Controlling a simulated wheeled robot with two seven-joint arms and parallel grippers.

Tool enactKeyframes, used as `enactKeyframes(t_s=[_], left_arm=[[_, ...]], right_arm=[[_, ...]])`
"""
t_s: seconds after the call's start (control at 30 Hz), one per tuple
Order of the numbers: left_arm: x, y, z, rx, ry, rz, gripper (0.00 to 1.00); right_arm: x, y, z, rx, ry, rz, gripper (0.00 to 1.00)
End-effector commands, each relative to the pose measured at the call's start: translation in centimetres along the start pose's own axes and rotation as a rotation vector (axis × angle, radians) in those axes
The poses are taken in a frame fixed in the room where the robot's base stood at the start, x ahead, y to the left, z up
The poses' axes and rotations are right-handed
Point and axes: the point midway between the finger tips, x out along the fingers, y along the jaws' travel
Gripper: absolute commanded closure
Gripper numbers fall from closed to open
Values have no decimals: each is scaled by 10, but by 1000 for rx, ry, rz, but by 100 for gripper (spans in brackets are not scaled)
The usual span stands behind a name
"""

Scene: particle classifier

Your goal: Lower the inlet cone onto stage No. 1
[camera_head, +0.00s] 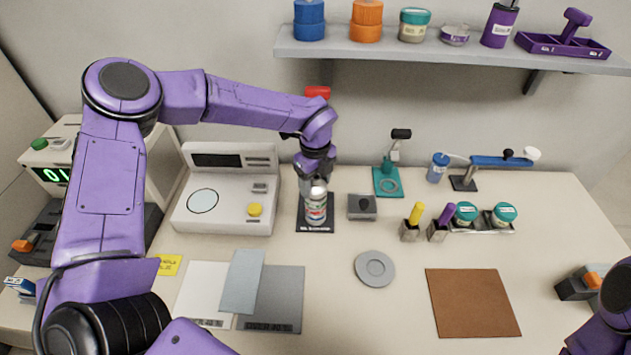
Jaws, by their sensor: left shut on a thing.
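My left gripper (315,175) points down over a black base plate (304,227) in the middle of the table. It is shut on a small silvery piece, which looks like the inlet cone (318,187) and is partly hidden by the fingers. Directly below it stands an upright cylindrical stack (316,210) with coloured label bands, its stage No. 1 too small to pick out. I cannot tell whether the cone touches the stack. Only part of my right arm shows at the lower right corner; its gripper is out of view.
A white instrument (252,160) with a yellow button stands close left of the stack, and a small grey block (362,207) close right. A grey round dish (375,268) and a brown mat (472,302) lie in front. A shelf (440,52) hangs behind.

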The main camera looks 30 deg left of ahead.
Motion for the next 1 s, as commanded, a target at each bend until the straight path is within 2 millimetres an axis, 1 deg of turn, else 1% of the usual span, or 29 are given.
enactKeyframes(t_s=[0.13,0.43,1.0], left_arm=[[1,0,0,0,1,-1,75],[1,0,0,0,0,-1,75],[8,0,0,0,0,0,75]], right_arm=[[3,0,1,0,0,0,57],[3,0,1,0,0,0,57],[9,-1,4,0,0,0,57]])
